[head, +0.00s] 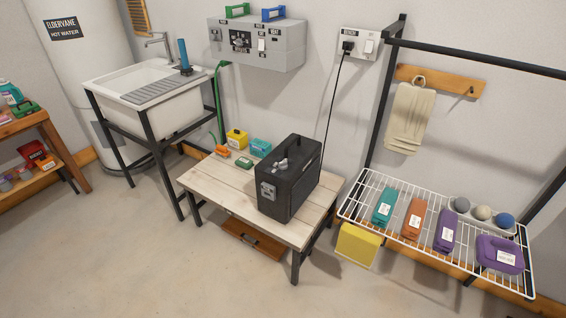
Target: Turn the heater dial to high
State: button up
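A black box-shaped unit (300,185) with a top handle stands upright on the low wooden table. Its left face has a small silver panel (268,192), and small silver parts (281,163) show near its top; these are too small to read. A grey wall box (275,48) has a round dial (240,41) on a dark plate, with switches beside it. A white tank (85,60) labelled hot water stands at the left, with no dial visible on it. I cannot tell which dial is the heater's, or any setting. My gripper is not in view.
A black cord runs from the wall outlet (354,45) down behind the black unit. Small coloured items lie on the low table (222,184). A sink (150,95) stands left, and a wire rack (352,205) with several items stands right. The front floor (130,260) is clear.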

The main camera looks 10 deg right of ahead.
aim_at(282, 165)
jog(key=i+u, duration=0.15)
jog(key=u, duration=0.5)
jog(key=i+l+u, duration=0.45)
jog(key=l, duration=0.2)
jog(key=i+l+u, duration=0.2)
jog(key=l, duration=0.15)
jog(key=i+l, duration=0.15)
jog(key=l, duration=0.25)
jog(key=i+l, duration=0.2)
jog(key=l, duration=0.15)
